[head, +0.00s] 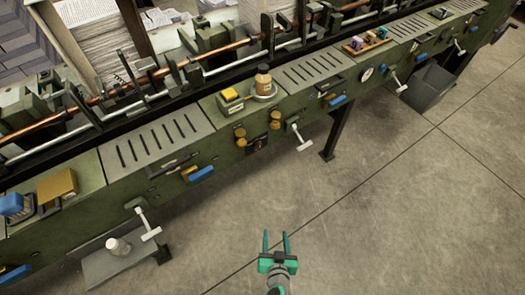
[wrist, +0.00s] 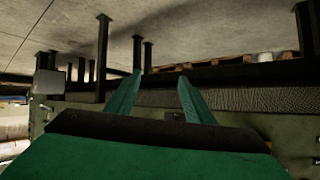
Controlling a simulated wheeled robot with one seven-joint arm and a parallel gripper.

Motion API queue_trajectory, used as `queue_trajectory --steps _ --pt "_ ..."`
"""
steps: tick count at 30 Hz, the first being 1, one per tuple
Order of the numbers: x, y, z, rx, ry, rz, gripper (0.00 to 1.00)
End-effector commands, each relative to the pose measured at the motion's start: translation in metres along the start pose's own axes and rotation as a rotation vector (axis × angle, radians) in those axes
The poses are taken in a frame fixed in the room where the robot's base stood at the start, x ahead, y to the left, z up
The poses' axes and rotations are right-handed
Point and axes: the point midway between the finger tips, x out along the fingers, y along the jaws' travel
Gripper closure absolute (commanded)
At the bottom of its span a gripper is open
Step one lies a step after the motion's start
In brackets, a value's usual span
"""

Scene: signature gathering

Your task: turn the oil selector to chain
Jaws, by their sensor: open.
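A dark round fitting (head: 257,143) with brass-coloured knobs (head: 240,133) around it is on the green machine's front face, near the middle of the head view. It looks like the oil selector, but its markings and setting are too small to read. My gripper (head: 276,236) is over the floor in front of the machine, well apart from this fitting. Its two green fingers are spread and empty, pointing towards the machine. They also show in the wrist view (wrist: 160,82), where I cannot make out the selector.
The long green machine (head: 215,150) runs diagonally across the head view. Its front carries white-handled levers (head: 298,136) and blue handles (head: 201,174). A brown bottle (head: 263,82) and yellow block (head: 231,95) are on top. A grey bin (head: 428,87) stands right. Open floor (head: 370,215) lies in front.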

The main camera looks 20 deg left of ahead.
Motion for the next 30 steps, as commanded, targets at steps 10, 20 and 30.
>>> queue_trajectory --steps 10,20,30 --pt "0.106 -0.018 -0.096 -0.126 0.175 -0.363 0.52" --pt "0.13 -0.017 -0.201 -0.259 0.439 -0.568 0.52" --pt "0.144 -0.029 -0.225 -0.284 0.488 -0.596 0.52"
